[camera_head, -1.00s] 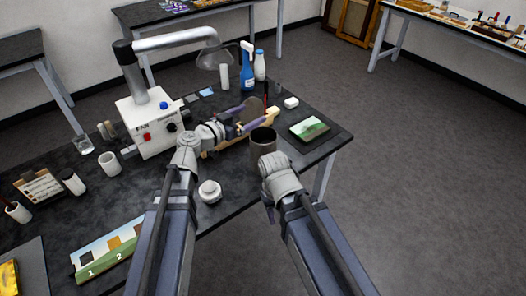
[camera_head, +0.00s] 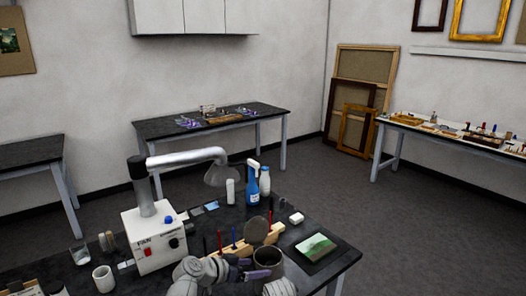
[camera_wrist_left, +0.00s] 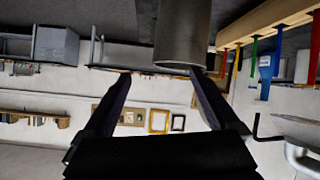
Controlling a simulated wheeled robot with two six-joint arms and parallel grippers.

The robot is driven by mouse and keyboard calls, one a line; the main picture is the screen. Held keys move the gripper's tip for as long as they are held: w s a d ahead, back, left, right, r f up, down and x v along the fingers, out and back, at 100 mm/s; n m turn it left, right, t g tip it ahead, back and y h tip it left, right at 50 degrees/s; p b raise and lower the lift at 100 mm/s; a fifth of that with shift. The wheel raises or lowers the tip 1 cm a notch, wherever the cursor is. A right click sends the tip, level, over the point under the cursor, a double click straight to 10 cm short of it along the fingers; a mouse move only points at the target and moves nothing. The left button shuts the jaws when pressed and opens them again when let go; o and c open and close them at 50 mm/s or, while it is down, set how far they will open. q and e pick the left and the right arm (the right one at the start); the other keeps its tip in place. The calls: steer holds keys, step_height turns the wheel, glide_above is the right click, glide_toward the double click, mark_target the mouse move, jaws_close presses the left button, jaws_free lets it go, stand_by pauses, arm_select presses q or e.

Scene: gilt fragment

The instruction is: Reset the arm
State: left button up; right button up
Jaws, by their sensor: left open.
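My left gripper (camera_head: 250,269) is low in the head view, in front of the dark metal can (camera_head: 268,256) on the near table. In the left wrist view, its two dark fingers (camera_wrist_left: 160,76) are spread apart with nothing between them. The can shows there at the top (camera_wrist_left: 183,32), beyond the fingertips; I cannot tell whether it touches one. Part of my right arm shows at the bottom edge of the head view; its jaws are not visible.
The white fan box (camera_head: 154,240) with its extractor hose stands left. A wooden tool rack (camera_head: 236,250) is behind the gripper. Open floor lies right.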

arm_select(q)
steer(key=s+a+f+n+g+y, duration=0.2)
steer(key=s+a+f+y, duration=0.1)
steer(key=s+a, duration=0.1)
steer(key=s+a+f+n+g+y, duration=0.2)
steer(key=s+a+f+n+y, duration=0.1)
steer(key=s+a+f, duration=0.1)
steer(key=s+a+f+n+g+y, duration=0.2)
steer(key=s+a+f+g+y, duration=0.1)
steer(key=s+a+f, duration=0.1)
steer(key=shift+s+a+n+y, duration=0.3)
steer(key=shift+s+a, duration=0.3)
steer(key=shift+a, duration=0.05)
steer(key=s+d+m+g+y, duration=0.1)
steer(key=s+d+m, duration=0.2)
steer(key=d, duration=0.7)
steer(key=shift+s+m, duration=0.3)
steer(key=shift+s, duration=0.9)
steer(key=shift+d, duration=0.1)
steer(key=shift+c, duration=0.3)
